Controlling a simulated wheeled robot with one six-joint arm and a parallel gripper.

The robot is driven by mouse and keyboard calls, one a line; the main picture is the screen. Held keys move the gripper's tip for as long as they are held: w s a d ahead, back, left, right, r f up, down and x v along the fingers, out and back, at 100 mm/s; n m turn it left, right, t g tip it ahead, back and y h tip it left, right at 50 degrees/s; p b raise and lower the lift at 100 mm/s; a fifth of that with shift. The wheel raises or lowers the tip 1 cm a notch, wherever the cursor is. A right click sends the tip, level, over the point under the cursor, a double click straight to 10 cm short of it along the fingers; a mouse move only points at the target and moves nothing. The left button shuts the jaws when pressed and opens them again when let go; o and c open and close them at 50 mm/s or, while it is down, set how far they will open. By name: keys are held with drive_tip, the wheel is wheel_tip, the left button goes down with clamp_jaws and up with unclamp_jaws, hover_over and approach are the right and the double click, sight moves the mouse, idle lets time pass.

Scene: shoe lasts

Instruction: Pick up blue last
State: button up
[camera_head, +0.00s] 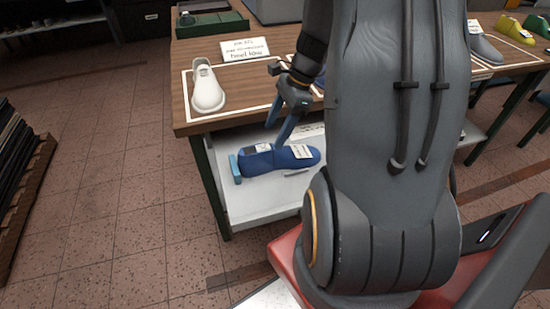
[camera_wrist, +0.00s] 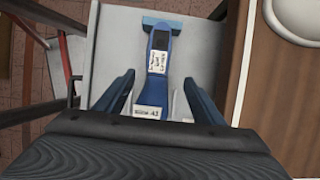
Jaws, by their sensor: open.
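The blue last (camera_head: 270,160) lies on its side or flat on the white lower shelf of the table, with paper labels on it and a lighter blue piece at its left end. In the wrist view the blue last (camera_wrist: 157,75) lies lengthwise between my two fingers, with a label marked 43 near the bottom. My gripper (camera_head: 279,130) is open above the last in the head view; its fingers also show in the wrist view (camera_wrist: 156,98), one on each side of the last. I cannot tell how much height is left between them.
The white lower shelf (camera_head: 240,205) sits under the wooden tabletop (camera_head: 185,100). A white last (camera_head: 206,90) stands on the tabletop beside a paper sign (camera_head: 245,50). A green tray (camera_head: 212,24) is behind. Dark table legs border the shelf.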

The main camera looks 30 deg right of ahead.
sight(270, 146)
drive_tip(key=x, duration=0.4)
drive_tip(key=p+x, duration=0.1)
drive_tip(key=x, duration=0.2)
drive_tip(key=shift+s+f, duration=0.15)
drive_tip(key=shift+s, duration=0.1)
clamp_jaws()
idle(0.3)
